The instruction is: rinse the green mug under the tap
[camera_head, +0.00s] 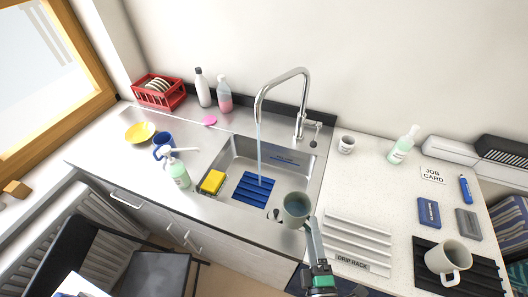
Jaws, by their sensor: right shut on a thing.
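The green mug (296,207), a dull grey-green, is held over the front right corner of the sink (315,165). Its open mouth faces up towards the camera, and its inside looks teal. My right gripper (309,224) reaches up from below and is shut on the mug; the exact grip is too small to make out. The tap (300,105) is a tall chrome arch behind the sink. A thin pale stream (258,145) falls from its spout into the sink, to the left of and behind the mug, apart from it. My left gripper is not in view.
A pump bottle (179,175) and blue mug (162,140) stand left. Counter behind the rack is mostly clear.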

